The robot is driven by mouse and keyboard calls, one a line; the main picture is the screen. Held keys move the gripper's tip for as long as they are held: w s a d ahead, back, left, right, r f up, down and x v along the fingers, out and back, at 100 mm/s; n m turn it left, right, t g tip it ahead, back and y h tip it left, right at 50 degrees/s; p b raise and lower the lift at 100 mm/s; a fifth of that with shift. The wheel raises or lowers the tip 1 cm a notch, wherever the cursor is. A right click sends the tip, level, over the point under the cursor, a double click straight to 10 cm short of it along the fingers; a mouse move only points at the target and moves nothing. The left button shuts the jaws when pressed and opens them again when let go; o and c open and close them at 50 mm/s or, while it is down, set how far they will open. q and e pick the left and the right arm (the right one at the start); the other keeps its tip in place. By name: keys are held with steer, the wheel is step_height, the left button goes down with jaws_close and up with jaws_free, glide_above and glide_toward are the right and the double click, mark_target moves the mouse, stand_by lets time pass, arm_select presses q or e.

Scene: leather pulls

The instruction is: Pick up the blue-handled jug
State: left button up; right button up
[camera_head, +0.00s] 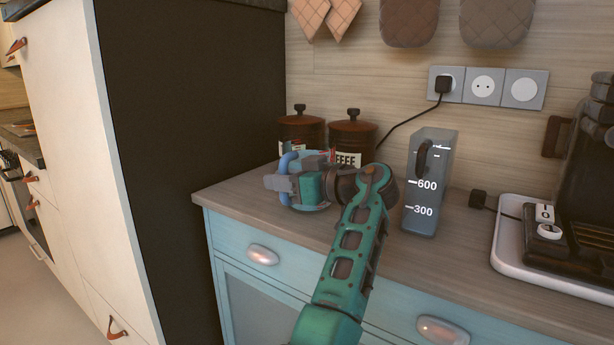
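The blue-handled jug (287,162) stands at the left end of the wooden counter, in front of two dark canisters. Its rounded blue handle is at its left side. Most of its body is hidden behind my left gripper (277,183). My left arm reaches up over the counter, and the wrist turns left across the jug. The grey fingers are at the handle. I cannot tell whether they are closed on it or only around it. My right gripper is not in view.
Two lidded canisters (352,137) stand close behind the jug. A grey measuring container (430,190) marked 600 and 300 stands right of my wrist. A coffee machine (585,190) on a white tray (507,240) is at the right. A dark tall cabinet side (190,130) borders the counter's left.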

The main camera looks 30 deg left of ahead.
arm_select(q)
jaws_close()
stand_by(1.0)
steer(key=shift+r, duration=0.15)
